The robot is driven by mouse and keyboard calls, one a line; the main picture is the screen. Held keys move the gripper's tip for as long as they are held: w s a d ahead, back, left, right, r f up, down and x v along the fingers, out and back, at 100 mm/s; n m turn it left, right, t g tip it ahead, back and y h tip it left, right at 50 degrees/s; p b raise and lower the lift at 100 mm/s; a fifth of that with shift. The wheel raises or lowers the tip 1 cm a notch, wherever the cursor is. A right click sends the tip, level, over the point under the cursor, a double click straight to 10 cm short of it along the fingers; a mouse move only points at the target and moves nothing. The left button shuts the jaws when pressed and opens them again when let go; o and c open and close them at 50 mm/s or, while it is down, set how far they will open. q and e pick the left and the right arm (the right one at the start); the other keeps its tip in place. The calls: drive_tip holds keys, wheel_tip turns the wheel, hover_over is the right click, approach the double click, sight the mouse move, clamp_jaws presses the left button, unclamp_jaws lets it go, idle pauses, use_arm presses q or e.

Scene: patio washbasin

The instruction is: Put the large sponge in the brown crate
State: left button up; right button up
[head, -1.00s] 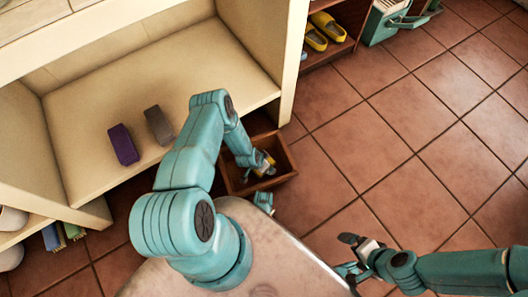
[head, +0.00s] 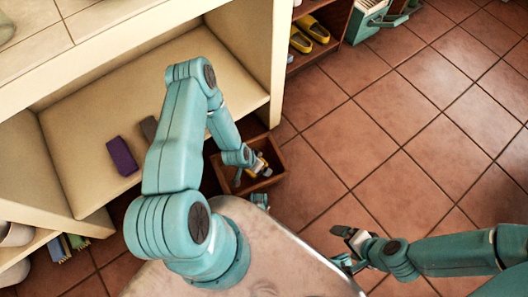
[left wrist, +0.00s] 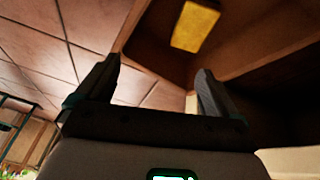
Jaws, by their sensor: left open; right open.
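The brown crate (head: 274,186) stands on the floor in front of the cream shelf. A yellow block (left wrist: 195,25), likely the large sponge, lies inside the crate in the left wrist view. In the head view a bit of yellow (head: 261,163) shows at the crate, partly behind my gripper. My left gripper (left wrist: 152,85) is open, with nothing between its fingers, at the crate and apart from the yellow block. My right gripper (head: 341,248) is open and empty above the tiles at lower right.
A purple block (head: 122,156) and a grey block (head: 149,128), partly hidden by my left arm, lie on the cream shelf (head: 100,100). Yellow shoes (head: 314,28) sit on a brown rack at the top. The tiled floor (head: 410,130) at right is clear.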

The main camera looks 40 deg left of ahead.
use_arm(q)
drive_tip(key=s+d+r+n+g+h, duration=0.1)
drive_tip(key=s+d+r, duration=0.3)
drive_tip(key=d+r, duration=0.3)
drive_tip(key=s+d+r+n+g+h, duration=0.1)
drive_tip(key=s+d+r, duration=0.3)
drive_tip(key=d+r, duration=0.4)
drive_tip(key=shift+s+r+g+h, duration=0.15)
drive_tip(key=shift+r+g+h, duration=0.15)
drive_tip(key=shift+r+g, duration=0.5)
